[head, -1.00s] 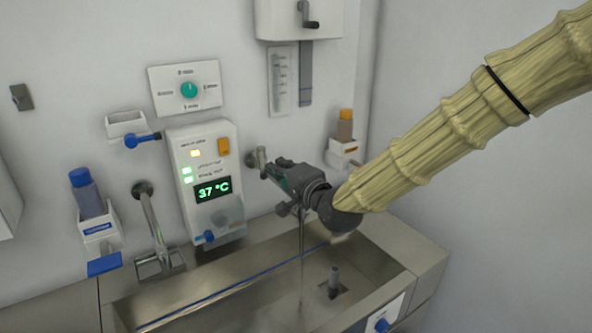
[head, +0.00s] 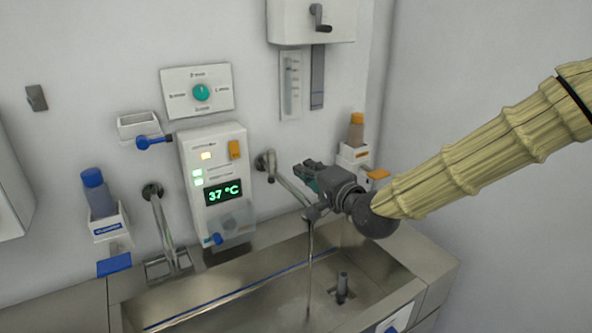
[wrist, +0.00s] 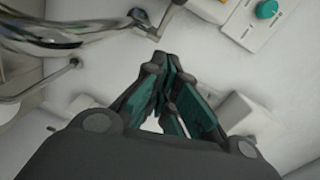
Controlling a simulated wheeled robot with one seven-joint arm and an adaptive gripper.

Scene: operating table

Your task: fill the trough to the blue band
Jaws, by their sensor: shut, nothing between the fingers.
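The steel trough (head: 375,258) stands below the wall, with a blue band (head: 240,290) along its inside back wall. A thin stream of water (head: 310,265) falls into it from the right spout (head: 290,188). The water level is hard to make out; the band shows clear along the back wall. A grey standpipe (head: 343,285) rises from the trough floor. My gripper (head: 305,175) is shut and empty, in front of the right spout and above the trough. In the wrist view my gripper's fingers (wrist: 165,90) meet near the wall. The left spout (head: 163,225) shows no stream.
A wall panel (head: 218,180) reads 37 °C, with lit lamps and an orange switch. A dial plate (head: 198,92) is above it. A blue-capped bottle (head: 98,192) is at left, an orange-capped bottle (head: 355,130) at right. A blue knob (head: 390,328) is on the front.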

